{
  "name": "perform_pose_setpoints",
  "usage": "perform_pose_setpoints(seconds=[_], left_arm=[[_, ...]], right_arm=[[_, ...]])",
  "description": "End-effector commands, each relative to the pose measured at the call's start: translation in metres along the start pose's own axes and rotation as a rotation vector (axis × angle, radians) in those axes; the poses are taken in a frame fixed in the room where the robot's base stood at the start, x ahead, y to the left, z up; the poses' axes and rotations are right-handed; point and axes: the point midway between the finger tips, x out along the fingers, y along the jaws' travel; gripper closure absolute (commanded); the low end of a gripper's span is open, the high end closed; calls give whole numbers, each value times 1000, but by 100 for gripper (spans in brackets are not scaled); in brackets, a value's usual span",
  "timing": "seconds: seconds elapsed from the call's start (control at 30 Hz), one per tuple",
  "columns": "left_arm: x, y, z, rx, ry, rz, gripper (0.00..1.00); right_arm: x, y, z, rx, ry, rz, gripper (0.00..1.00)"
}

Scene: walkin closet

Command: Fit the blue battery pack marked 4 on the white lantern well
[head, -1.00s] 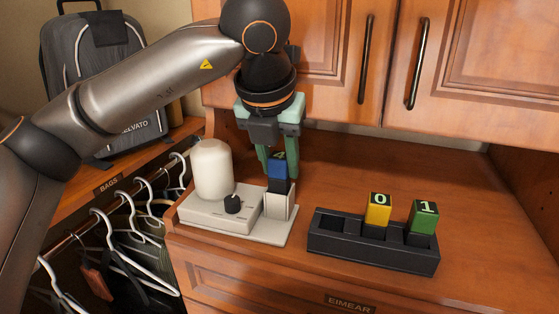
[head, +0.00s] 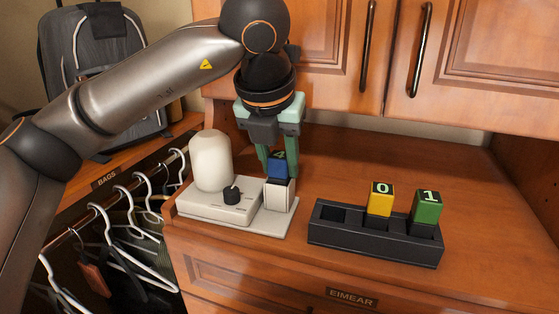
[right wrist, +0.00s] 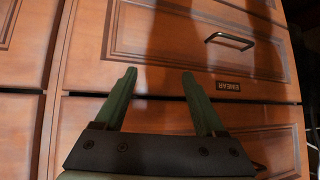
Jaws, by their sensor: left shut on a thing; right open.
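The white lantern (head: 222,207) stands on the left of the wooden counter, with a cream dome, a black knob and a pale well (head: 279,194) at its right end. The blue battery pack (head: 277,167) is upright with its lower part inside the well; its number is partly covered by the fingers. My left gripper (head: 278,162) is shut on the blue pack from above. My right gripper (right wrist: 162,100) shows in the right wrist view, open and empty in front of the drawer fronts.
A black holder (head: 372,240) stands right of the lantern with a yellow pack marked 0 (head: 380,199) and a green pack marked 1 (head: 426,208); its left slot is empty. Hangers (head: 135,215) hang at the left. Cabinet doors (head: 480,60) rise behind the counter.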

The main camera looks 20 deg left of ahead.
Motion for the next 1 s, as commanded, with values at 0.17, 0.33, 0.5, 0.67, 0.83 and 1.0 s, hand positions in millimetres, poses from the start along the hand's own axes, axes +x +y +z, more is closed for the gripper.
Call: perform_pose_setpoints(seconds=[0.17, 0.33, 0.5, 0.67, 0.83, 1.0], left_arm=[[2, 0, -1, 1, 6, 1, 100], [2, 0, -2, 2, 7, 2, 54], [3, 0, -2, 1, 9, 4, 35], [2, 1, -2, 0, 8, 4, 28], [2, 0, -1, 0, 7, 3, 28], [1, 0, -1, 1, 5, 2, 28]], right_arm=[[0, 0, 0, 0, 0, 0, 28], [0, 0, 0, 0, 0, 0, 28], [0, 0, 0, 0, 0, 0, 28], [0, 0, 0, 0, 0, 0, 28], [0, 0, 0, 0, 0, 0, 28], [0, -4, -6, -3, 2, -10, 28]])
